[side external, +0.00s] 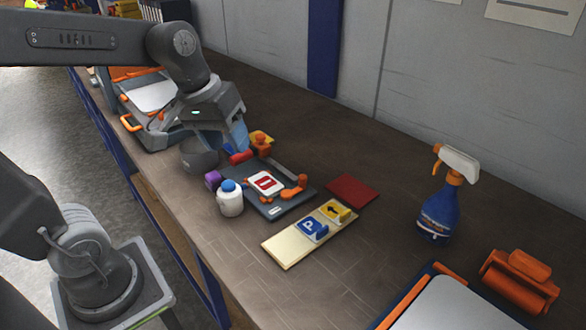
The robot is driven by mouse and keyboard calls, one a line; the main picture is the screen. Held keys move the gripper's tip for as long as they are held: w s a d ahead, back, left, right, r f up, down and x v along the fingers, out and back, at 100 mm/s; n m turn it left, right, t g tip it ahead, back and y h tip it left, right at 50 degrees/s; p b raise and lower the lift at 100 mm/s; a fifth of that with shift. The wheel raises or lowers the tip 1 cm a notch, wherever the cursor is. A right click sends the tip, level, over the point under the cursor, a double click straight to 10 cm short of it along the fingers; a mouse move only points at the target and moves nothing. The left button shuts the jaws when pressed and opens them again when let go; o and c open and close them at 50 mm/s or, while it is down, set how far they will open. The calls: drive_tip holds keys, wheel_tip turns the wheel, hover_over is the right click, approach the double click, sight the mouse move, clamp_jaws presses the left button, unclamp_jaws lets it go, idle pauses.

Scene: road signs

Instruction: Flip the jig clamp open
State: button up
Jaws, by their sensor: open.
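The jig (274,209) is a dark grey plate in the middle of the bench. A white sign blank with a red mark (266,183) lies on it. An orange clamp (294,190) sits at the jig's right side, its arm low and reaching toward the blank. Another orange-red clamp part (261,147) stands at the jig's back edge. Whether each clamp presses on the blank is too small to tell. My gripper (218,130) is open above and behind the jig, apart from the right clamp. Its fingertips are partly hidden and show little detail.
A grey bowl (199,157), red cylinder (240,157), purple block (212,180) and blue-capped white bottle (230,201) crowd the jig's left. A cream board (287,248) with two signs and a red square (352,190) lie right. A blue spray bottle (439,212) stands farther right.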

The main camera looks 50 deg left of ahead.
drive_tip(key=w+a+f+n+h, duration=0.1)
drive_tip(key=w+a+n, duration=0.1)
drive_tip(key=w, duration=0.1)
drive_tip(key=w+a+f+n+g+h, duration=0.1)
drive_tip(key=w+a+n, duration=0.1)
drive_tip(key=w, duration=0.2)
drive_tip(key=w+a+n+g, duration=0.1)
drive_tip(key=w+a+n, duration=0.1)
drive_tip(key=w+n, duration=0.1)
drive_tip(key=shift+w+a+f+h, duration=0.1)
drive_tip(key=shift+w+f+h, duration=0.3)
drive_tip(key=shift+w, duration=0.05)
drive_tip(key=c, duration=0.7)
drive_tip(key=w+a+f+n+h, duration=0.1)
drive_tip(key=w+a+f+n, duration=0.1)
drive_tip(key=a, duration=0.1)
drive_tip(key=w+a+f+n+h, duration=0.1)
drive_tip(key=w+a+f+n, duration=0.2)
drive_tip(key=w+a+f+n+h, duration=0.1)
drive_tip(key=w+a+f+n, duration=0.1)
drive_tip(key=w+a+f, duration=0.1)
drive_tip(key=shift+a+f+n+h, duration=0.1)
drive_tip(key=shift+a+n+h, duration=0.25)
drive_tip(key=shift+a, duration=0.2)
clamp_jaws()
